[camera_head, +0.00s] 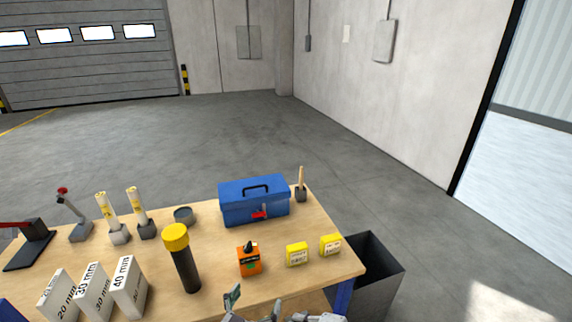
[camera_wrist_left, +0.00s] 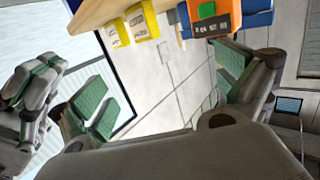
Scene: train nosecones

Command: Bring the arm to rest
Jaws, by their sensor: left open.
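My left gripper (camera_head: 254,306) shows at the bottom edge of the head view, in front of the table's near edge. In the left wrist view its green-padded fingers (camera_wrist_left: 165,86) are spread wide, with nothing between them. A second gripper with green pads, my right one (camera_wrist_left: 32,88), shows at the left of the left wrist view, beside the left gripper. Whether its fingers are open or shut is unclear. Most of both arms is hidden.
A dark bin (camera_head: 376,285) stands right of the table. Floor behind is clear.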

